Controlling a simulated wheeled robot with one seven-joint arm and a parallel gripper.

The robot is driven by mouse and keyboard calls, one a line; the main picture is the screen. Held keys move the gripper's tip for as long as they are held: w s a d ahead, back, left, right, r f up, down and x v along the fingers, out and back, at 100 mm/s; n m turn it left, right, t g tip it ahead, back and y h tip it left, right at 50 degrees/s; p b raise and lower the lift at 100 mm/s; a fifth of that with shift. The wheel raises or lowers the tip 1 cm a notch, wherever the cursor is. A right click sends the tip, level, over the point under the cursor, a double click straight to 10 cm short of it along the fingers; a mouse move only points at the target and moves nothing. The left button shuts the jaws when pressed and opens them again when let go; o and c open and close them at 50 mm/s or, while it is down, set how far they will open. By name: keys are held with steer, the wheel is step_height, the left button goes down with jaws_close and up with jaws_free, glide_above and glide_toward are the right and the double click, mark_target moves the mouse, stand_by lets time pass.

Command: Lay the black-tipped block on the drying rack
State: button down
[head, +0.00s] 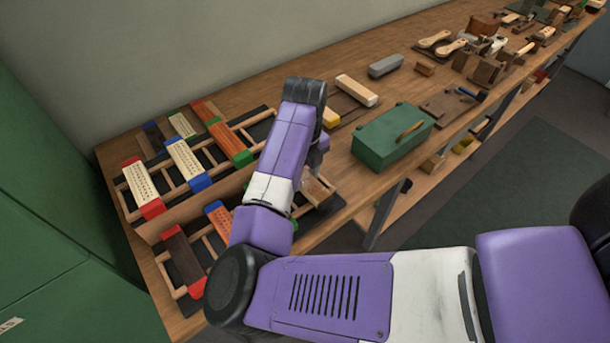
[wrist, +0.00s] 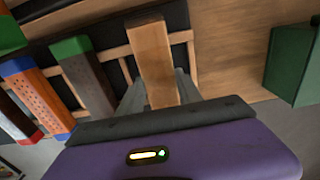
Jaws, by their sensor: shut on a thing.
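My gripper (wrist: 160,92) is shut on a plain brown wooden block (wrist: 150,55). In the wrist view the block points away from me, over the wooden rails of the front drying rack (wrist: 188,38). I cannot tell whether it touches the rails. No black tip shows clearly on it; its near end is hidden by my gripper. In the head view a part of the block (head: 319,189) shows at the right end of the front rack (head: 176,288), beside my arm. A green-tipped dark block (wrist: 90,80) lies to its left, apart from it.
The front rack also holds a blue-tipped orange block (head: 219,220) and a red-tipped dark block (head: 184,256). The back rack (head: 259,131) holds several tipped blocks. A green box (head: 392,137) stands right of my gripper, with bare bench between.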

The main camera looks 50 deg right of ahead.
steer(key=shift+f+b, duration=0.3)
steer(key=shift+f, duration=0.05)
stand_by(0.3)
steer(key=c, duration=0.7)
jaws_free()
steer(key=o, duration=0.4)
steer(key=shift+r, duration=0.1)
steer(key=shift+r+p, duration=2.65)
steer(key=shift+r, duration=0.75)
